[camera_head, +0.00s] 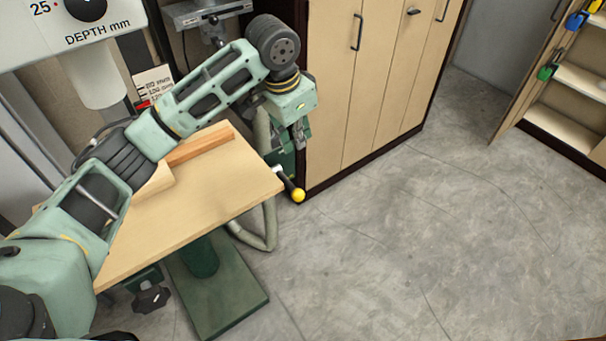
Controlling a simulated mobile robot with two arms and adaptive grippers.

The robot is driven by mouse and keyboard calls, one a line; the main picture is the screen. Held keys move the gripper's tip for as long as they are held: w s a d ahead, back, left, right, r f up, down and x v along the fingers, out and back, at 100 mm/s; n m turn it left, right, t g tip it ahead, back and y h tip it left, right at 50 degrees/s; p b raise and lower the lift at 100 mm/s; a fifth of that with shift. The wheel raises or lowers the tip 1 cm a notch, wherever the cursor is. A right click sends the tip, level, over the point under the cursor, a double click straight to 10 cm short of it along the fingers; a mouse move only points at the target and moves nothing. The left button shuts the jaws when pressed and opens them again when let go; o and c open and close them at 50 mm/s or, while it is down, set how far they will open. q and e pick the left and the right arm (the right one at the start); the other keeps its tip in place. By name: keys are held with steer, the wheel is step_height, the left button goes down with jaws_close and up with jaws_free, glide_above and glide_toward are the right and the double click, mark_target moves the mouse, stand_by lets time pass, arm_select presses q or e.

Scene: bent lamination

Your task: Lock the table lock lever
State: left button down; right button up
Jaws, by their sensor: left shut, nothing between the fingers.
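A lever with a black rod and a yellow ball knob (298,195) sticks out at the right corner of the wooden machine table (225,195), pointing down and to the right. I cannot tell for sure that it is the table lock lever. My left arm reaches across the table from the left. My left gripper (302,135) points downward beyond the table's right edge, above the lever and apart from the yellow knob. It is shut and empty; its fingertips are small and partly blend with green machine parts behind them. My right gripper is not in view.
A wooden strip (200,147) lies on the table under my arm. A black hand knob (151,297) sits below the table's front edge. A green base plate (222,300) is on the floor. Beige cabinets (360,90) stand behind. The floor (420,230) at right is clear.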

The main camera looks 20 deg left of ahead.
arm_select(q)
steer(key=p, duration=0.4)
glide_toward(287, 182)
steer(key=w+d+f, duration=0.2)
steer(key=d+f, duration=0.3)
steer(key=d, duration=0.1)
steer(key=shift+a+f, duration=0.25)
steer(key=shift+f, duration=0.25)
